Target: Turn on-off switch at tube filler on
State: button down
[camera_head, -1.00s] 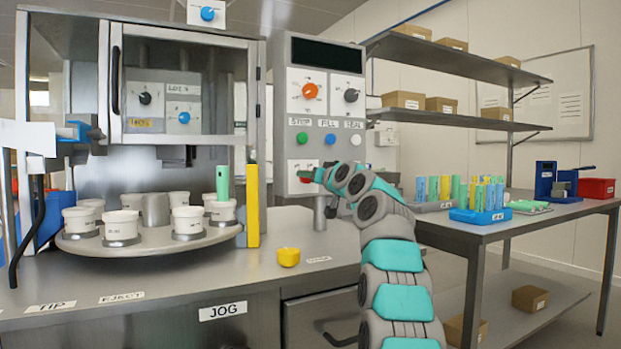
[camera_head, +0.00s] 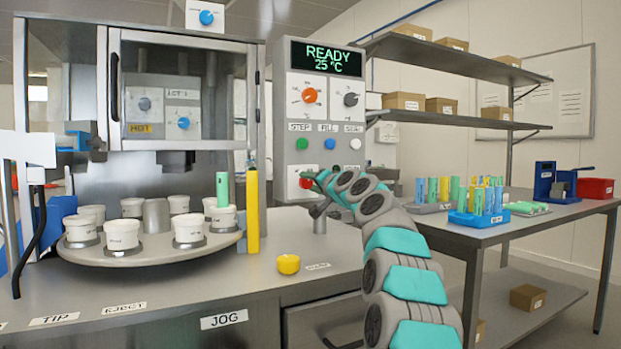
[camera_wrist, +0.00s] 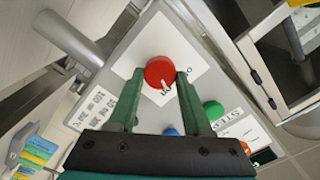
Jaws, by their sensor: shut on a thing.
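The on-off switch is a red round knob (camera_wrist: 160,72) with a white pointer, on a white plate low on the grey control panel (camera_head: 285,165). In the head view the red knob (camera_head: 306,183) is partly hidden by my arm. My gripper (camera_wrist: 158,82) has its two green fingers on either side of the knob and is shut on it. In the head view my gripper (camera_head: 318,180) is at the panel's lower part. The panel's display (camera_head: 327,58) is lit and reads "READY 25 °C".
Above the switch are green, blue and white buttons (camera_head: 330,144), an orange knob (camera_head: 309,95) and a black knob (camera_head: 351,99). A yellow post (camera_head: 253,210) and a turntable with white cups (camera_head: 150,253) stand to the left.

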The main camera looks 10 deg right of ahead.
jog(key=shift+r+m+p, duration=0.1)
jog(key=shift+m+p, duration=0.35)
jog(key=shift+m, duration=0.45)
jog(key=shift+c, duration=1.8)
grip_release()
jog(key=shift+s, duration=0.1)
jog(key=b+v, duration=0.2)
jog(key=v, duration=0.5)
jog(key=shift+s+d, duration=0.15)
jog(key=shift+s, duration=0.1)
